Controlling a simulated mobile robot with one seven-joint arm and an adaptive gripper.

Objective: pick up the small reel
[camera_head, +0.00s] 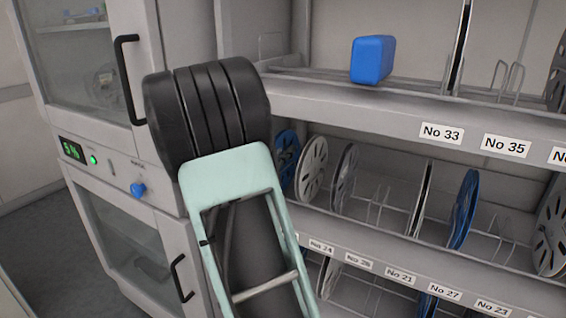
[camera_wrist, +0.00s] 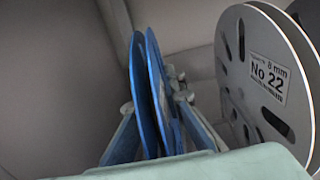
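A blue reel (camera_wrist: 146,85) stands on edge in the middle of the wrist view, seen almost edge-on with its two thin flanges. The fingers of my gripper (camera_wrist: 153,104) lie on either side of this reel. The gap between fingers and flanges is too small to tell whether they touch. In the head view my arm hides the gripper. A blue reel (camera_head: 287,158) stands at the left end of the middle shelf, just right of my arm; I cannot tell whether it is the same one.
A grey reel labelled No 22 (camera_wrist: 262,80) stands close on the right in the wrist view. White reels (camera_head: 312,167) and another blue reel (camera_head: 463,209) stand between wire dividers on the middle shelf. A blue box (camera_head: 372,60) sits on the upper shelf. A cabinet (camera_head: 125,215) stands left.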

